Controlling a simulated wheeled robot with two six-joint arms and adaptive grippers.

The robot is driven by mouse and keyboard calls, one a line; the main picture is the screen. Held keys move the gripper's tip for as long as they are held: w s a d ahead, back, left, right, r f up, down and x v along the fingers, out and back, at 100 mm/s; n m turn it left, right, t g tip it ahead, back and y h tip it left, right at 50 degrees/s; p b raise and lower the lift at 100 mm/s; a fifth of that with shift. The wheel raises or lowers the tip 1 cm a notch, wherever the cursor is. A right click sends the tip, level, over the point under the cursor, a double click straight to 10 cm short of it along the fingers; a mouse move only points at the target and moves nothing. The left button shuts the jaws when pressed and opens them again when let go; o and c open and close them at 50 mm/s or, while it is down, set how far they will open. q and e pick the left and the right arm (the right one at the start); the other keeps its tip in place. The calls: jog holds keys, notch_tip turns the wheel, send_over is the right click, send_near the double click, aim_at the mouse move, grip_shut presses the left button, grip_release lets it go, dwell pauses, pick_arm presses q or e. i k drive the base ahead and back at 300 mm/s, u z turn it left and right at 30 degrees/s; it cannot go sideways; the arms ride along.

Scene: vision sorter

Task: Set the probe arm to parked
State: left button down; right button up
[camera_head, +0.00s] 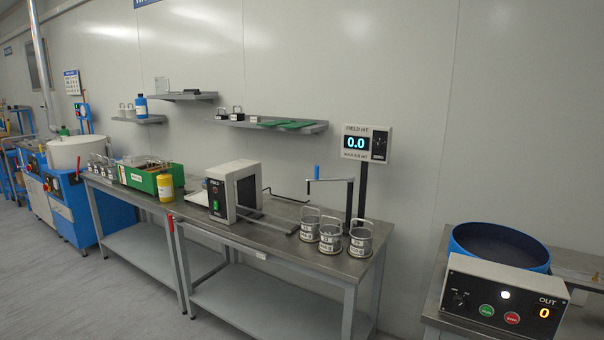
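A thin grey arm (330,181) with an upright blue handle (316,171) at its left end is likely the probe arm. It reaches left from a slim post (349,203) on the metal bench, level and above the bench top. Its left end hangs clear of the box-shaped field unit (233,190). The FIELD mT display (366,143) stands just behind and right of it and reads 0.0. No parked mark is readable. Neither of my grippers is in view.
Several metal canisters with handles, such as this one (330,237), stand at the bench's right front. A yellow bottle (165,187) and a green crate (140,178) stand left. A control box (502,302) and blue round bowl (500,247) are right. Floor at front left is clear.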

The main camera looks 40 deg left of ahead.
aim_at(350, 179)
jog(key=u, duration=0.7)
jog(key=i, duration=1.95)
jog(key=z, duration=0.6)
